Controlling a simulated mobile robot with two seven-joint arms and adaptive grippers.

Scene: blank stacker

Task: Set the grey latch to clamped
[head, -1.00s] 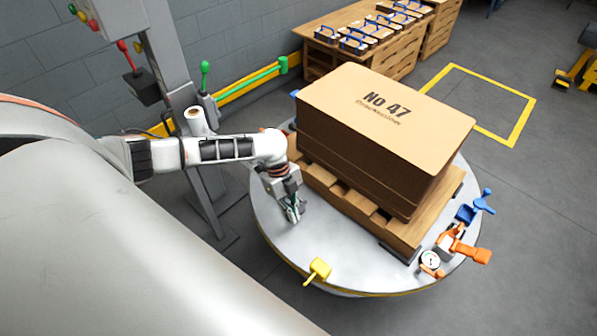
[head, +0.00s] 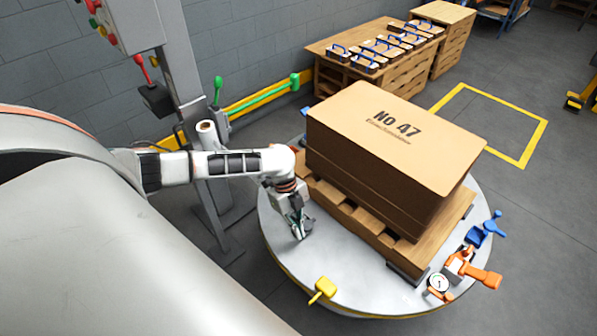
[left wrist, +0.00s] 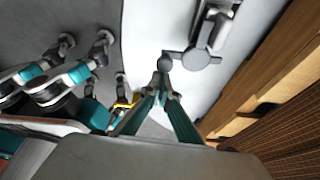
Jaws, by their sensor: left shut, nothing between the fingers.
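The grey latch (left wrist: 205,45) is in the left wrist view, on the pale turntable top beside the wooden pallet. A short arm with a round knob (left wrist: 166,62) reaches left from it. My left gripper (left wrist: 163,90) is shut and empty, with its fingertips right at the knob. I cannot tell whether they touch it. In the head view my left gripper (head: 300,234) points down over the near left part of the turntable (head: 370,285), and I cannot make out the latch there. My right gripper is in neither view.
A yellow handle (head: 323,289) is at the near rim. An orange clamp (head: 480,274), a gauge (head: 439,284) and a blue handle (head: 486,230) are at the right.

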